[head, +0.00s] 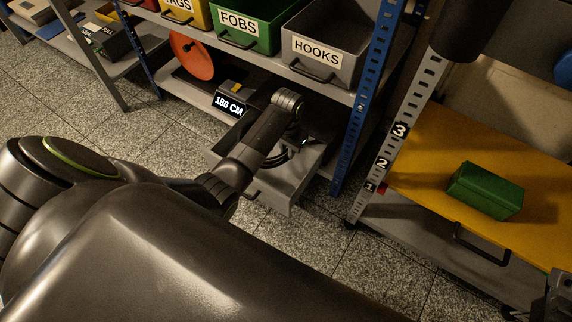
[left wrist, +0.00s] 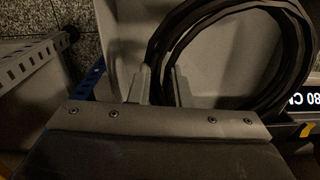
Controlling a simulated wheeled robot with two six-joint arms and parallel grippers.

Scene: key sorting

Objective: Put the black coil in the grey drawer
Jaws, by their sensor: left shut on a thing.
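The black coil shows as dark loops (head: 276,158) in the head view, partly hidden by my left arm. In the left wrist view, its large loops (left wrist: 303,50) fill the upper right. My left gripper (head: 302,143) is over the open grey drawer. In the left wrist view, its two fingers (left wrist: 161,88) are shut on the near side of the coil. The grey drawer (head: 277,192) is pulled out from the low shelf, and the coil is within its outline. I cannot tell whether the coil touches the drawer floor. A dark part at the lower right edge may be my right gripper (head: 557,292).
Bins labelled FOBS (head: 245,25) and HOOKS (head: 318,50) stand on the shelf above. A "180 CM" sign (head: 229,105) and an orange disc (head: 192,55) are beside the drawer. A blue post (head: 366,100) rises right of it. A green box (head: 485,190) lies on a yellow surface.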

